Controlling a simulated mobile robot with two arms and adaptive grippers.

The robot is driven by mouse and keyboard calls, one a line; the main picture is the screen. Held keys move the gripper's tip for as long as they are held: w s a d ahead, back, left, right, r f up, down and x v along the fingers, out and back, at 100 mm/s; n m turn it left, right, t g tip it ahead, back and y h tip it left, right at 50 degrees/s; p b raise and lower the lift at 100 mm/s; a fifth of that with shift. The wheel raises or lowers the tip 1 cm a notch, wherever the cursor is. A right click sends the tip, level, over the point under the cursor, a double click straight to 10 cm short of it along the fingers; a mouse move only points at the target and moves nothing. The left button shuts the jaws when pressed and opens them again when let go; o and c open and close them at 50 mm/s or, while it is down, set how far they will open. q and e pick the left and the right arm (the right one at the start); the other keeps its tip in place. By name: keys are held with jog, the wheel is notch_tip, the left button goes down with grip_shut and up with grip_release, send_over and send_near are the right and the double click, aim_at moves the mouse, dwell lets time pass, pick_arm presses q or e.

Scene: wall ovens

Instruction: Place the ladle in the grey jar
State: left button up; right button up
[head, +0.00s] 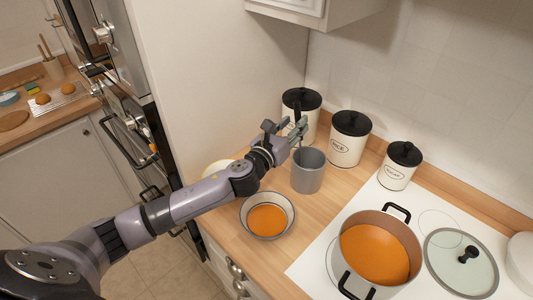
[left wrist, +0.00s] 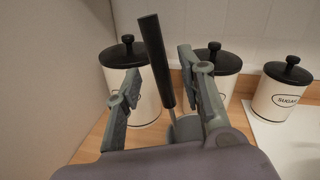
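The grey jar (head: 308,172) stands on the wooden counter, below my left gripper's fingers; part of it shows in the left wrist view (left wrist: 187,130). The ladle's black handle (left wrist: 156,60) rises, slightly tilted, between my fingers in the left wrist view. Its thin metal shaft runs down to the grey jar, and its bowl is hidden. In the head view the handle (head: 297,106) shows as a dark strip above the gripper. My left gripper (head: 286,130) is open, its fingers on either side of the handle with a gap. My right gripper is not in view.
Black-lidded white canisters stand along the wall: one behind the gripper (head: 301,99), a rice one (head: 346,150) and a sugar one (head: 398,177). A bowl of orange soup (head: 267,221) sits in front of the jar. A soup pot (head: 376,254) and glass lid (head: 452,277) are on the white hob.

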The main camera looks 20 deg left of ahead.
pick_arm(q)
jog(key=s+a+b, duration=0.2)
jog(key=s+b, duration=0.2)
jog(key=s, duration=1)
jog(key=shift+a+f, duration=0.2)
jog(key=shift+a, duration=0.15)
